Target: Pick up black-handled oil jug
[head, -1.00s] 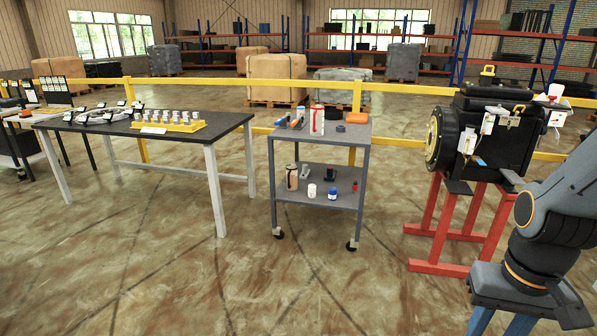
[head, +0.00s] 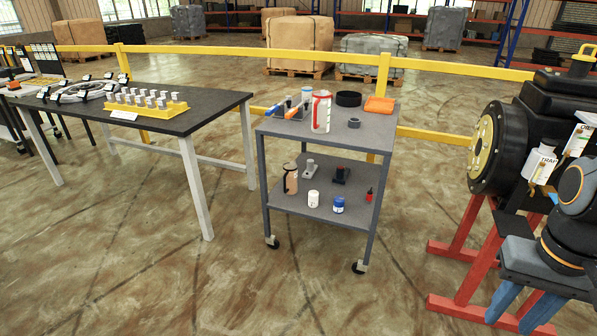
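A grey two-shelf cart (head: 387,128) stands in the middle of the head view. A small tan jug (head: 290,178) with a dark edge or handle stands upright on its lower shelf, at the left. A larger white jug with red parts (head: 321,112) stands upright on the top shelf. Neither jug is held. The tan one looks nearest to a black-handled oil jug, but its handle is too small to tell clearly. Part of my arm shows at the right edge; my gripper is out of view.
A dark table (head: 210,105) with a yellow rack (head: 148,108) stands left of the cart. A black machine (head: 500,150) on a red stand (head: 465,250) is at right. A yellow rail (head: 440,66) runs behind. The floor in front of the cart is clear.

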